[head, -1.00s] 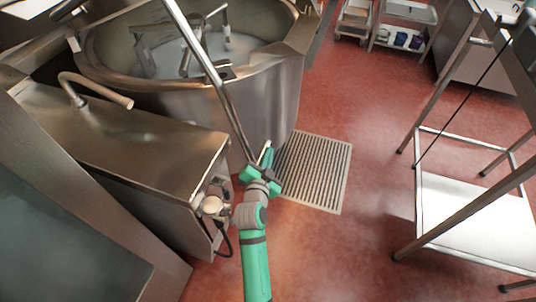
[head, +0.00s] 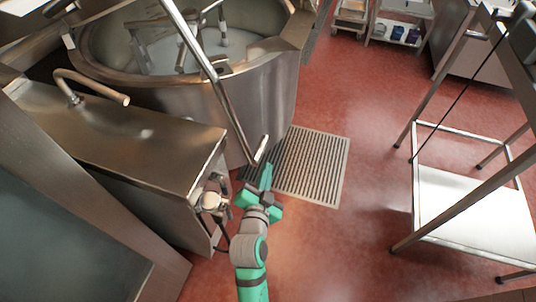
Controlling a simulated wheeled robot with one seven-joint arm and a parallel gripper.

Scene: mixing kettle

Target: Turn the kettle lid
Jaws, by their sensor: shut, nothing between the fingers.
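The kettle (head: 250,95) is a large round steel vessel at the upper left, open at the top, with a mixing arm (head: 180,52) inside. A long steel bar (head: 205,66) slants down across its front from the top edge of the picture and ends in a short bent grip (head: 262,150). The lid itself cannot be clearly made out; the bar's upper end is out of view. My green gripper (head: 266,172) is shut and empty, just below the bar's bent end. I cannot tell whether it touches it.
A steel console (head: 120,140) with a curved tap (head: 95,88) stands left of my arm, with a valve (head: 212,200) on its corner. A floor grate (head: 312,165) lies to the right. A steel rack (head: 470,210) stands far right. Red floor between is clear.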

